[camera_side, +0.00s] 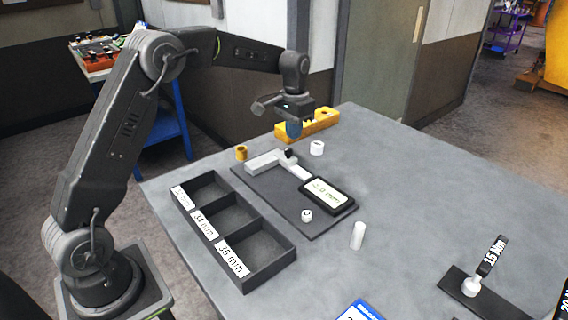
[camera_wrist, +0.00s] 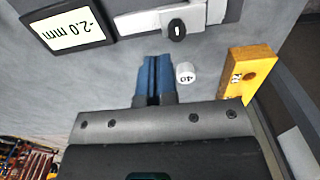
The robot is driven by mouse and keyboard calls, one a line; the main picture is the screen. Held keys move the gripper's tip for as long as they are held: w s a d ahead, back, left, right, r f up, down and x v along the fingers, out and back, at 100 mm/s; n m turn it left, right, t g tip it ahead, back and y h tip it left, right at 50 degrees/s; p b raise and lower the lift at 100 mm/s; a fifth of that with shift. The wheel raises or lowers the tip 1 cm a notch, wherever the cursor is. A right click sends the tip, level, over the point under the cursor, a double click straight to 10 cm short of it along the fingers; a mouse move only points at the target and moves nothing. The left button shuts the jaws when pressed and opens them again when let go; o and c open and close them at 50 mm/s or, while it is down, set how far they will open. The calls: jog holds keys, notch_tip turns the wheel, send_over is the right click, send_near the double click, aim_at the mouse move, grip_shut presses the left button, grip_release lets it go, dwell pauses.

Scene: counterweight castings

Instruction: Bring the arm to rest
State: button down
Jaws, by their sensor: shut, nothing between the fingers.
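My gripper (camera_side: 293,130) hangs above the far side of the grey table, near the yellow block. Its blue fingers are together with nothing between them, and they also show in the wrist view (camera_wrist: 153,80). My arm is raised and bent, reaching across from the left. In the wrist view a white cylinder (camera_wrist: 185,73) marked 40 lies just right of the fingertips. The yellow block (camera_wrist: 248,75) is farther right.
A dark board (camera_side: 265,190) carries a grey measuring fixture (camera_side: 275,162) and a display (camera_side: 326,192), reading -2.0 mm in the wrist view. A three-compartment tray (camera_side: 268,269) looks empty. White cylinders (camera_side: 357,236) and an orange one (camera_side: 241,152) stand around. A 15 Nm tool (camera_side: 490,256) is at right.

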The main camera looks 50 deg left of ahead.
jog(key=s+d+r+t, duration=0.1)
jog(key=s+d+r, duration=0.35)
jog(key=s, duration=0.25)
jog(key=s+d+r+t, duration=0.2)
jog(key=s+d+r, duration=0.1)
jog(key=s+r, duration=0.35)
jog(key=s+d+f+t, duration=0.1)
jog(key=s+d, duration=0.1)
jog(key=s, duration=0.7)
jog(key=s+d+f+t, duration=0.1)
jog(key=s+d, duration=0.1)
jog(key=s, duration=0.7)
jog(key=shift+s+f+t, duration=0.15)
jog(key=shift+f+t, duration=0.15)
